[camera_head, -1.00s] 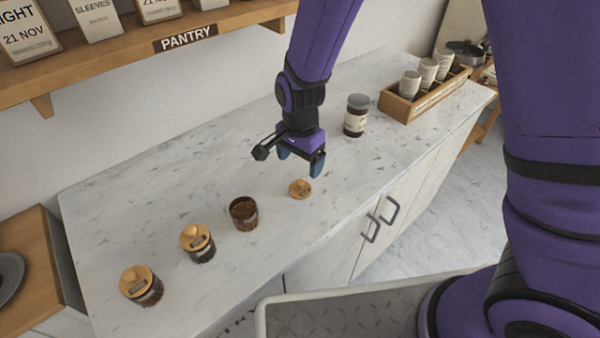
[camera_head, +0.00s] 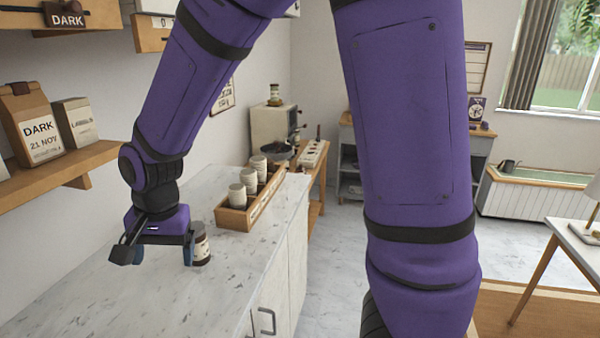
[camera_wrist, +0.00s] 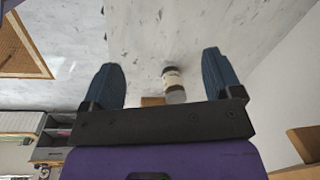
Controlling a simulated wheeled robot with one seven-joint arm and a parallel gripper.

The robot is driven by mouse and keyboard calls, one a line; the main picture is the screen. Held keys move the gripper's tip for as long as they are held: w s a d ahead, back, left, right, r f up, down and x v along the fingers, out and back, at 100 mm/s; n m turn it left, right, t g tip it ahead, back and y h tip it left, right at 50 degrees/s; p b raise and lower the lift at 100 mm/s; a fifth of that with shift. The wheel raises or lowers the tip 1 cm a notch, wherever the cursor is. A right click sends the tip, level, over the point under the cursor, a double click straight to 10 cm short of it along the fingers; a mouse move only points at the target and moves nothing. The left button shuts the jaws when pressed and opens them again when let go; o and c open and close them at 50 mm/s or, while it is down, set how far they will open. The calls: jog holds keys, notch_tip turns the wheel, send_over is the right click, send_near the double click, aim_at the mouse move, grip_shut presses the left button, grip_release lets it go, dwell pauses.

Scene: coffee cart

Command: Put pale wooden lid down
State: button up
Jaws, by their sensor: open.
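My gripper (camera_head: 163,258) is open, with blue fingertips pointing down over the marble counter, and nothing shows between them. It also shows in the wrist view (camera_wrist: 163,80), with the fingers wide apart. The pale wooden lid cannot be made out in the head view now. A jar with a pale label (camera_head: 201,246) stands on the counter just behind the right finger. The jar also shows in the wrist view (camera_wrist: 174,86), between the fingers in the picture but farther off. A small brown piece beside it, partly hidden by the gripper bar, is too little to identify.
A wooden crate (camera_head: 232,218) with white-labelled jars stands farther back on the counter (camera_head: 130,295). A wall shelf (camera_head: 75,168) with labelled bags is at the left. A machine and a side table stand beyond. The counter's front edge is at the right.

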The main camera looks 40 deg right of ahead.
jog(key=s+d+r+n+t, duration=0.25)
jog(key=s+d+r, duration=0.35)
jog(key=d+r, duration=0.45)
jog(key=s+d+r+n+t+h, duration=0.1)
jog(key=s+d+r+n, duration=0.3)
jog(key=s, duration=0.8)
jog(key=d+r+t, duration=0.1)
jog(key=d+r, duration=0.1)
jog(key=d, duration=0.1)
jog(key=shift+d+r, duration=0.15)
jog(key=shift+d, duration=0.05)
